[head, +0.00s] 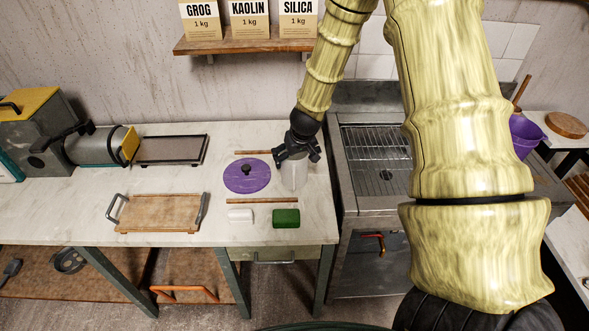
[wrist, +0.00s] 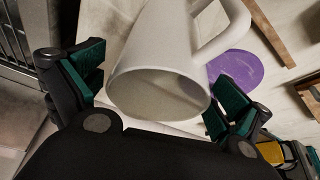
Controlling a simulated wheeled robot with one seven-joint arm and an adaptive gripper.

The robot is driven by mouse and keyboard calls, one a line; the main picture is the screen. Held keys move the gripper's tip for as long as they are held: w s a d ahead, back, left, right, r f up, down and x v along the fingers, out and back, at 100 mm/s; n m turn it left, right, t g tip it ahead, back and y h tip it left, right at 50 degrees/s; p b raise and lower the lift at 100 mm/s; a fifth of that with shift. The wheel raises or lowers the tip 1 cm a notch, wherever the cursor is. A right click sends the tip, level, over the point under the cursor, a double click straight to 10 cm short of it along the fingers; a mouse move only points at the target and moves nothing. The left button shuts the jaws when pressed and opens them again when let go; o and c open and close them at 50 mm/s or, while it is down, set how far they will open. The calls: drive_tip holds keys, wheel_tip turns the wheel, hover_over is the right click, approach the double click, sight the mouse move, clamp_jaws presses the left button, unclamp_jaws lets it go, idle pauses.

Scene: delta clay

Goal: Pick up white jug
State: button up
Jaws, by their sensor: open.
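The white jug (head: 294,175) stands on the pale worktop near its right end, partly hidden under my gripper in the head view. In the wrist view the jug (wrist: 165,70) fills the middle, with its open mouth towards the camera and its handle (wrist: 222,30) at the upper right. My gripper (head: 297,155) is over the jug. Its green-padded fingers (wrist: 155,92) are spread open, one on each side of the jug. I cannot tell whether either pad touches it.
A purple disc with a dark knob (head: 247,176) lies just left of the jug. A wooden stick (head: 262,200), a white block (head: 240,216) and a green block (head: 286,218) lie in front. A wooden tray (head: 160,212) is further left. A metal sink (head: 376,165) adjoins on the right.

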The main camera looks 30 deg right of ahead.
drive_tip(key=shift+x, duration=1.35)
drive_tip(key=c, duration=1.1)
